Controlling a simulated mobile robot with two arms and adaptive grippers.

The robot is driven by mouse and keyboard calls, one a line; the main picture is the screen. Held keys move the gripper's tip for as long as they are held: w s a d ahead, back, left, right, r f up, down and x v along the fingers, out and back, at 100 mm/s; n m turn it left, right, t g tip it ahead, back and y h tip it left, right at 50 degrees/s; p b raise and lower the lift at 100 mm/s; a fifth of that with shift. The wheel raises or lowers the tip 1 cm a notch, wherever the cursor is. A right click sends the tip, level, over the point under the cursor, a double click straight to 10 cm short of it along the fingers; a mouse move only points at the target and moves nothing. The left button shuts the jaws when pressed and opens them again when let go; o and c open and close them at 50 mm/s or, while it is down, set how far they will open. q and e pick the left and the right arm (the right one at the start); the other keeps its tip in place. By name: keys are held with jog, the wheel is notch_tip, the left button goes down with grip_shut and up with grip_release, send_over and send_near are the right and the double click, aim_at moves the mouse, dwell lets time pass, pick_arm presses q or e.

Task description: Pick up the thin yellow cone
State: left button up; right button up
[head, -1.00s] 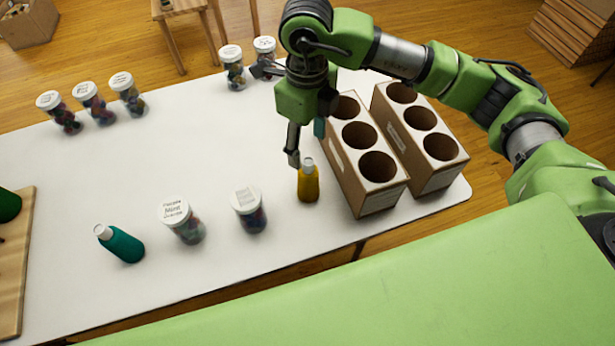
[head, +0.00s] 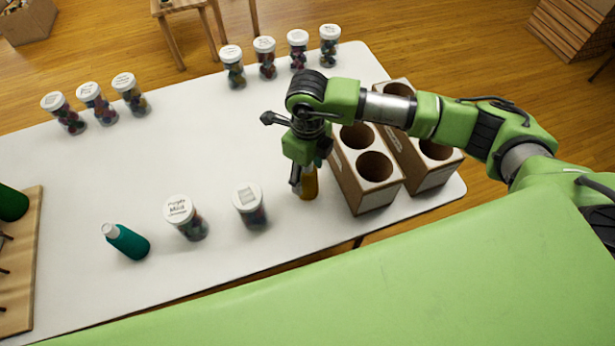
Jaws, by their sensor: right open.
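The thin yellow cone (head: 309,186) stands upright on the white table, just left of the near cardboard box. My right gripper (head: 306,174) is over it, pointing down and open. One finger shows at the cone's left side; the other is mostly hidden behind the wrist. The gripper covers the cone's top, and I cannot tell whether the fingers touch it. My left gripper is not in view.
Two cardboard boxes with round holes, a near one (head: 364,200) and a far one (head: 430,178), stand right of the cone. Several jars line the back. The table's middle is clear.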

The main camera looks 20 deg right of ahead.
jog(key=c, duration=1.2)
jog(key=shift+r, duration=0.1)
